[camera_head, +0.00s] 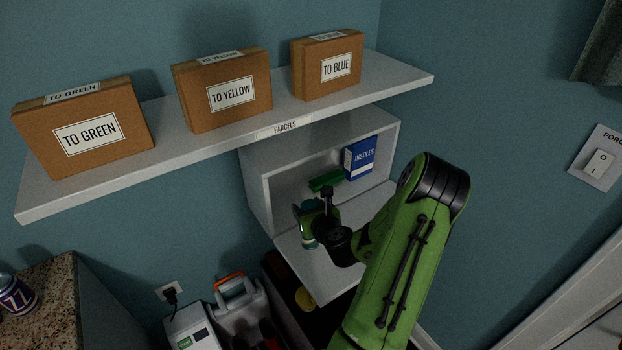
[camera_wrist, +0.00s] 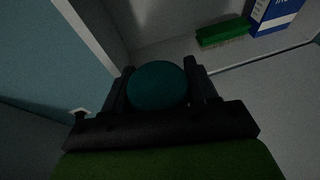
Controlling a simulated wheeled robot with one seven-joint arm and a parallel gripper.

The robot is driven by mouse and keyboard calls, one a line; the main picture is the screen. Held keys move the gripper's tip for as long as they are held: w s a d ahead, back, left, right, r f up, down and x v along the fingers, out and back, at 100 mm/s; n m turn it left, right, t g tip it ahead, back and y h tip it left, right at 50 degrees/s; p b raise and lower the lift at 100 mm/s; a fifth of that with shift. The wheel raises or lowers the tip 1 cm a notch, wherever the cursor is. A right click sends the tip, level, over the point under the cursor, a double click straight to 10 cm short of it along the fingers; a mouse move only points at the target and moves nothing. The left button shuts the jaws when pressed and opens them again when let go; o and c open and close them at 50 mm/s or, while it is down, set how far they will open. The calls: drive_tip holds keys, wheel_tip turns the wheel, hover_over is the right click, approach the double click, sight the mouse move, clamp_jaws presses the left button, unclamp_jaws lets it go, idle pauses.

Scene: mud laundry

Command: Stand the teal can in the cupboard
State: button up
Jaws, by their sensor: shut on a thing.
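The teal can (camera_wrist: 158,84) shows its round top between my two fingers in the wrist view; its lower body is hidden there. In the head view a small part of the can (camera_head: 308,239) shows under my gripper (camera_head: 313,220). My gripper is shut on the can and holds it at the left part of the open cupboard's front. The white cupboard (camera_head: 257,190) hangs below the shelf, with its flap (camera_head: 318,278) folded down and out. Whether the can touches the cupboard floor or flap cannot be told.
Inside the cupboard, a green brush (camera_head: 325,180) and a blue insoles box (camera_head: 360,158) stand toward the back right. The parcels shelf (camera_head: 400,82) with cardboard boxes overhangs the cupboard. The cupboard's left interior looks clear. Containers stand on the floor below.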

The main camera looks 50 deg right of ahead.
drive_tip(key=w+r+p+x, duration=0.1)
drive_tip(key=r+p+x, duration=0.1)
drive_tip(key=x, duration=1.3)
drive_tip(key=shift+w+r, duration=0.4)
drive_tip(key=shift+w, duration=0.1)
drive_tip(key=shift+f, duration=0.35)
drive_tip(key=o, duration=1.5)
drive_tip(key=shift+s+a+f, duration=0.1)
drive_tip(key=shift+s+a, duration=0.05)
